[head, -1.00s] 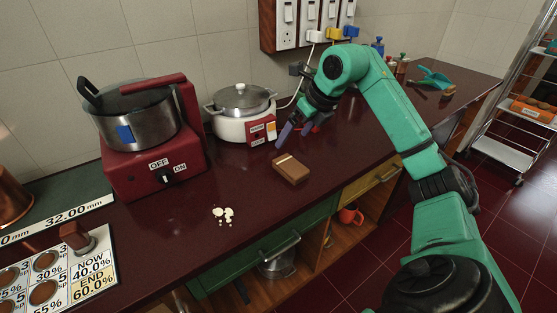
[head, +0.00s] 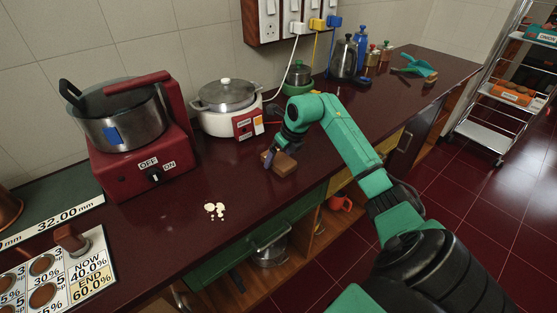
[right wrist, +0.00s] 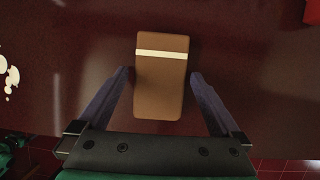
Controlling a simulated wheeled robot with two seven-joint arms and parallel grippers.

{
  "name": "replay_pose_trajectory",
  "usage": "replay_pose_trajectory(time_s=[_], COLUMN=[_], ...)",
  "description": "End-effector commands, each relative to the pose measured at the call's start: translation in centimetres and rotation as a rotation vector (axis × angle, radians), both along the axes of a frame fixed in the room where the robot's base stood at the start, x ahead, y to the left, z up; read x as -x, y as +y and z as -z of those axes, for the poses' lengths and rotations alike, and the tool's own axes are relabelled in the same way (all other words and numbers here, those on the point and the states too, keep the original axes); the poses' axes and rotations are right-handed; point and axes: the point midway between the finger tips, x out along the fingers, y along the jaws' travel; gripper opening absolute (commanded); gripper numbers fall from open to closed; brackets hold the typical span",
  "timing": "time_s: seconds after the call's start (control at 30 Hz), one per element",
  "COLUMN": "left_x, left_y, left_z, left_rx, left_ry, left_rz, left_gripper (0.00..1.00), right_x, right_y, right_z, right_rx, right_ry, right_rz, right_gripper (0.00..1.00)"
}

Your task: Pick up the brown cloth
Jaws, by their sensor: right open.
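The brown cloth (head: 284,163) is a small folded block lying on the dark red counter; a pale stripe crosses it near one end in the right wrist view (right wrist: 160,85). My right gripper (head: 274,158) is over it in the head view, its arm hiding part of it. In the right wrist view, my right gripper (right wrist: 160,82) is open, with one finger on each side of the cloth. A gap shows between each finger and the cloth. My left gripper is not in view.
A white cooker (head: 228,118) with a lid stands behind the cloth, and a red cooker (head: 150,160) stands at left. A kettle (head: 343,58) and bottles stand at the back right.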

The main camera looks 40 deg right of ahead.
Motion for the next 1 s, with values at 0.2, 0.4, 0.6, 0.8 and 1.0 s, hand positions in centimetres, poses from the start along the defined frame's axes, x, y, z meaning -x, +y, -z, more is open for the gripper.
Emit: replay_pose_trajectory(time_s=[0.2,0.4,0.6,0.8,1.0], left_x=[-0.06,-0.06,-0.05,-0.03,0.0], left_y=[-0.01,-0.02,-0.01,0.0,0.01], left_z=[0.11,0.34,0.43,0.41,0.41], left_rx=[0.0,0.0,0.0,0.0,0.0], left_ry=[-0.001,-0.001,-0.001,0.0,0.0], left_rz=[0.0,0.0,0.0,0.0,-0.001], left_gripper=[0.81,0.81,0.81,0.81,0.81], right_x=[0.02,0.05,0.03,0.03,0.02], right_y=[-0.02,-0.03,-0.01,0.0,0.0], right_z=[0.05,0.35,0.5,0.47,0.44], right_rx=[0.001,0.001,0.0,0.0,0.0], right_ry=[0.0,0.001,0.0,0.0,0.0], right_rz=[-0.001,-0.001,0.0,0.0,0.0], right_gripper=[1.0,1.0,1.0,0.89,0.25])
